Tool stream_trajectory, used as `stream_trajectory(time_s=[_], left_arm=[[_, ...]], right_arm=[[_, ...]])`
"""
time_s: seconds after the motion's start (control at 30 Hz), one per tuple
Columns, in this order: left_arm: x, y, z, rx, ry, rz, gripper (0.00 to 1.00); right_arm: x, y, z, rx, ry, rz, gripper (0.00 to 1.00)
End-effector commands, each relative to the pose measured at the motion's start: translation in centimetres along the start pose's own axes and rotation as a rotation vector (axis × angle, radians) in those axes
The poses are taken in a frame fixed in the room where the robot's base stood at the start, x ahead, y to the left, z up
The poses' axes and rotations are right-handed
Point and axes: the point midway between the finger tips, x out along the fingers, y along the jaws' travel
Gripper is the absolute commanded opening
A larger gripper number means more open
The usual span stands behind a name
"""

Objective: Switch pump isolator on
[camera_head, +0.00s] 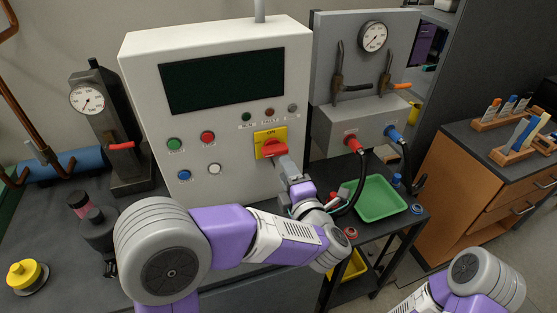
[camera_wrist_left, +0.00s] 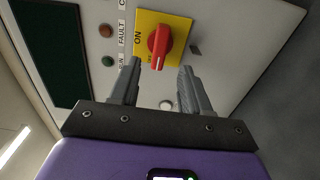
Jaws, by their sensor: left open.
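The pump isolator is a red rotary handle (camera_head: 273,149) on a yellow plate (camera_head: 264,137) on the white control cabinet's front. In the head view the handle lies roughly level, with "ON" printed above it. In the left wrist view the handle (camera_wrist_left: 159,42) runs up and down the picture, with "ON" to its left. My left gripper (camera_head: 284,164) is just in front of the plate, its fingers partly hidden in the head view. In the left wrist view its open fingers (camera_wrist_left: 160,72) point at the handle, which shows ahead of the gap between the tips, not gripped. My right gripper is out of view.
The white cabinet (camera_head: 135,70) has a dark screen (camera_head: 222,80) and several coloured buttons. Right of it stand a grey gauge panel (camera_head: 330,75) and red and blue plugs with cables. A green tray (camera_head: 381,200) is on the bench below. My right arm shows at lower right.

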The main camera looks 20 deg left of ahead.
Motion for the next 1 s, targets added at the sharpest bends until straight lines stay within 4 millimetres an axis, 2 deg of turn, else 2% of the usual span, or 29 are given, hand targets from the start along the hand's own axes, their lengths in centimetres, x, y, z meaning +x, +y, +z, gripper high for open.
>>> stream_trajectory(time_s=[0.5, 0.87, 1.0], left_arm=[[6.8, -0.1, -0.1, -0.001, 0.002, -0.001, 0.47], [7.4, 0.0, 0.0, 0.000, -0.001, 0.000, 0.47], [7.4, 0.0, 0.0, 0.000, -0.001, 0.000, 0.28]], right_arm=[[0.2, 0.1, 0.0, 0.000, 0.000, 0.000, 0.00], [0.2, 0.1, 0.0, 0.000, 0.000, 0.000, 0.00], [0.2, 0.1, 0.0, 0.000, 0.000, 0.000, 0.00]])
